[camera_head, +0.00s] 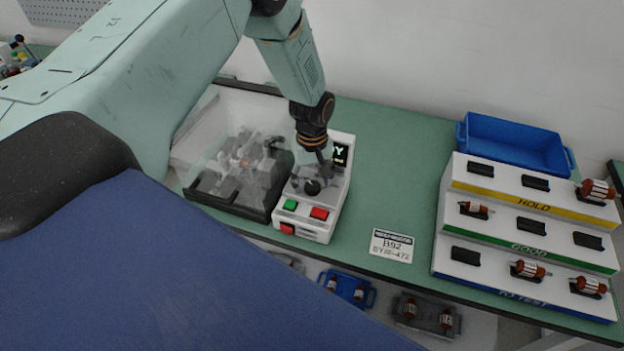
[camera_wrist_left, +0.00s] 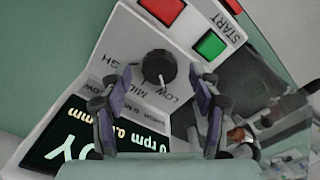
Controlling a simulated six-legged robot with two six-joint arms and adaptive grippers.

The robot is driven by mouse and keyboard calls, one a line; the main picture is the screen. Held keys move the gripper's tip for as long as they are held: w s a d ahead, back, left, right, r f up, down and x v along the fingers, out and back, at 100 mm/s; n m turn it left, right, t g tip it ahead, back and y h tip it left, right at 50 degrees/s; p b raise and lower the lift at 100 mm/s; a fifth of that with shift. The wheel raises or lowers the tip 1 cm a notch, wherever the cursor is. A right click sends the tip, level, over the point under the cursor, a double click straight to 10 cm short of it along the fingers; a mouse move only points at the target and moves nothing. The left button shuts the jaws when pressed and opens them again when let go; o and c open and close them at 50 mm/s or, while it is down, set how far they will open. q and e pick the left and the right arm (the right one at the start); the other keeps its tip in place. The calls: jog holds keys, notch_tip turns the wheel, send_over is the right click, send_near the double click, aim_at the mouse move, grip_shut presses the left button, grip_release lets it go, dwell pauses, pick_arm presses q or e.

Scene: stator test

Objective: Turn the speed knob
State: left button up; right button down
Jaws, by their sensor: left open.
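The speed knob (camera_wrist_left: 159,68) is black and round, on the sloped white panel of the test machine (camera_head: 322,222). Its white line points down in the wrist view, near the word LOW; MID and HIGH lie to the left of that. In the head view the knob (camera_head: 312,187) shows just below my left gripper (camera_head: 314,172). My left gripper, also in the wrist view (camera_wrist_left: 162,84), is open. Its fingers are on either side of the knob in that picture, apart from it; the height gap is hard to tell. My right gripper is not in view.
Green START (camera_head: 290,205) and red (camera_head: 319,213) buttons sit in front of the knob. A lit display (camera_head: 340,153) is behind it. A clear cover (camera_head: 232,125) stands close on the left. A stepped rack (camera_head: 452,222) with rotors and a blue bin (camera_head: 515,143) are at right.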

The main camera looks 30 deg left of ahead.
pick_arm(q)
jog(key=shift+s+d, duration=0.1)
jog(key=shift+d, duration=0.05)
jog(key=shift+c, duration=0.3)
jog(key=shift+c, duration=0.8)
jog(key=shift+f, duration=0.1)
jog(key=c, duration=0.9)
